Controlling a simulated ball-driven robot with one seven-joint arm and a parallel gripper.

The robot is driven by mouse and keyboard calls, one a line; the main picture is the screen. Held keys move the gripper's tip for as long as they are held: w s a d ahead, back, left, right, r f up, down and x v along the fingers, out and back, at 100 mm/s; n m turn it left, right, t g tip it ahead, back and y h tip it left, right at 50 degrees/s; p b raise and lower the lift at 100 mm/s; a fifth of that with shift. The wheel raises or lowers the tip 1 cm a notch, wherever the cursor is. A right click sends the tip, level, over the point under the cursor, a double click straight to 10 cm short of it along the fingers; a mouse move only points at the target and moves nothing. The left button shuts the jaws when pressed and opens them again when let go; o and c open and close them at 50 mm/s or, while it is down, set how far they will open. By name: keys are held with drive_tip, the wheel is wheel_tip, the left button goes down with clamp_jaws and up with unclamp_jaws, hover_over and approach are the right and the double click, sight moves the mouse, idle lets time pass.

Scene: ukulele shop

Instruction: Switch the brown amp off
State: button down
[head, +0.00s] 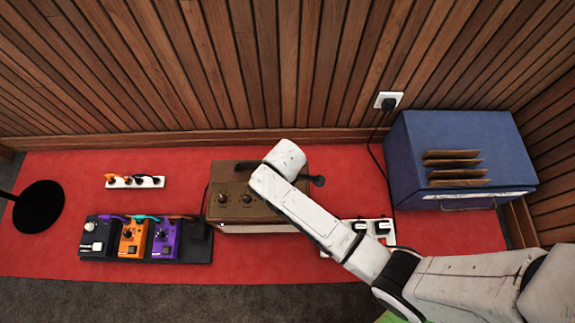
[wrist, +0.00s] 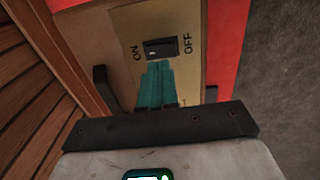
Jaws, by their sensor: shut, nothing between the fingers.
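The brown amp (head: 228,200) stands on the red mat near the wall, its knobs facing up in the head view. My arm lies across its right part and hides my gripper there. In the wrist view the amp's tan plate (wrist: 190,20) carries a small black switch (wrist: 161,47) between the words ON, at left, and OFF, at right. My gripper (wrist: 160,66) is shut and empty, its teal fingertips just below the switch in the picture. I cannot tell whether the tips touch it, nor which way the switch is set.
A pedal board (head: 140,257) with several pedals lies front left on the red mat (head: 60,160). A small white strip (head: 134,182) lies behind it. A power strip (head: 385,228) is partly under my arm. A blue case (head: 440,140) stands right, near a wall outlet (head: 388,100) with a black cord.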

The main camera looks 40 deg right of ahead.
wheel_tip(320, 180, up, 10)
drive_tip(key=w+p, duration=0.1)
drive_tip(key=p, duration=0.2)
drive_tip(key=shift+d+p, duration=0.3)
drive_tip(key=shift+d, duration=0.1)
